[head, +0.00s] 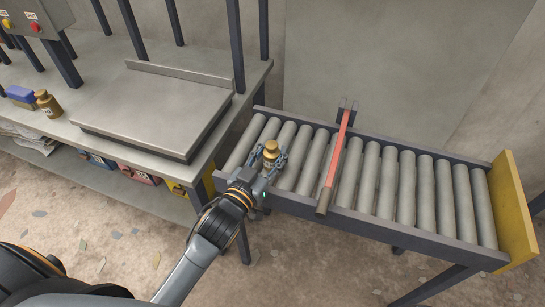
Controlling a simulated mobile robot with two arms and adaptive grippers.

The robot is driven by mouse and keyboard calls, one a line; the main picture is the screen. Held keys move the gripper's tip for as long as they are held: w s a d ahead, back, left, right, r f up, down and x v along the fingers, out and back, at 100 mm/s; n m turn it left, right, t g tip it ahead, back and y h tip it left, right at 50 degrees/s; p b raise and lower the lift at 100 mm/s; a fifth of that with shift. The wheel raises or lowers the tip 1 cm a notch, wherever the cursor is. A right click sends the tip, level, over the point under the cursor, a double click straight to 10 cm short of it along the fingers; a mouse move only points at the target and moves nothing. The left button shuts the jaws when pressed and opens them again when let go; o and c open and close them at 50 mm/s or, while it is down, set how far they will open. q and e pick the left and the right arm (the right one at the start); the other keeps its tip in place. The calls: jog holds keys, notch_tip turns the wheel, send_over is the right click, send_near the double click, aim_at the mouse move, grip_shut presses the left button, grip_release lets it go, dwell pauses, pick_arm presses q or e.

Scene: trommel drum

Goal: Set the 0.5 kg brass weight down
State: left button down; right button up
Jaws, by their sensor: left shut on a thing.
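The brass weight (271,152) is a small golden cylinder with a knob on top and a pale label. It is upright over the left part of the roller conveyor (400,190). My left gripper (272,160) is shut on the weight, with a finger on each side. I cannot tell whether the weight's base touches the rollers. My right gripper is not in view.
A red bar (336,160) crosses the conveyor just right of the weight. A yellow end plate (516,205) closes the right end. At left, a bench holds a flat grey platform (150,108), another brass weight (47,103) and a blue block (20,94).

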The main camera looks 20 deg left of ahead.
pick_arm(q)
jog(key=shift+f, duration=0.25)
jog(key=shift+f, duration=0.15)
jog(key=c, duration=0.8)
grip_release()
